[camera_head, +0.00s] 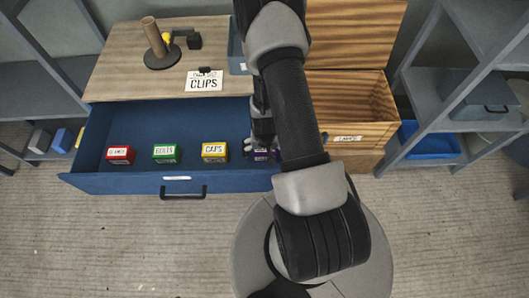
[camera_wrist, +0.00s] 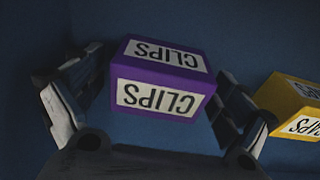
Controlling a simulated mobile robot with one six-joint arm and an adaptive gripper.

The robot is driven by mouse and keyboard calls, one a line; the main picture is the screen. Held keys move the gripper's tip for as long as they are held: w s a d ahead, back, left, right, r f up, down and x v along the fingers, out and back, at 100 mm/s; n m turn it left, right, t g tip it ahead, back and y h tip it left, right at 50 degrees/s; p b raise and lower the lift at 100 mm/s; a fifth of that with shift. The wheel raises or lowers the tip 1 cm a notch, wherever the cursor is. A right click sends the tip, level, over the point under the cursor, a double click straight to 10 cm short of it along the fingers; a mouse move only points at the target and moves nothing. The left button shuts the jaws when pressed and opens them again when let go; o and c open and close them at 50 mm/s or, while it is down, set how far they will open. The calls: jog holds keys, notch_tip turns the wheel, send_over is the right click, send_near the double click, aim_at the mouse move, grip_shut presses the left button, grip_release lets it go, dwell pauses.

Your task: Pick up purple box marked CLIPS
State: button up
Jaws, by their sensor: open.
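The purple box marked CLIPS (camera_wrist: 160,78) sits in the blue drawer, between the two open fingers of my gripper (camera_wrist: 150,110) in the wrist view. Its label reads upside down there. A small gap shows between the box and the fingers on either side. In the head view only a bit of the purple box (camera_head: 262,155) shows, mostly hidden by my arm. My gripper (camera_head: 258,145) is down inside the drawer, at its right end. The open blue drawer (camera_head: 180,183) also holds the box.
Left of the purple box stand a yellow CAPS box (camera_head: 214,152), a green box (camera_head: 165,153) and a red box (camera_head: 120,155). The yellow box (camera_wrist: 290,105) is close to my right finger. A wooden crate (camera_head: 345,130) stands right of the drawer. A CLIPS card (camera_head: 204,82) is on the top.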

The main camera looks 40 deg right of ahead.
jog(key=shift+f, duration=0.15)
jog(key=shift+c, duration=0.6)
jog(key=c, duration=1.1)
jog(key=shift+c, duration=0.2)
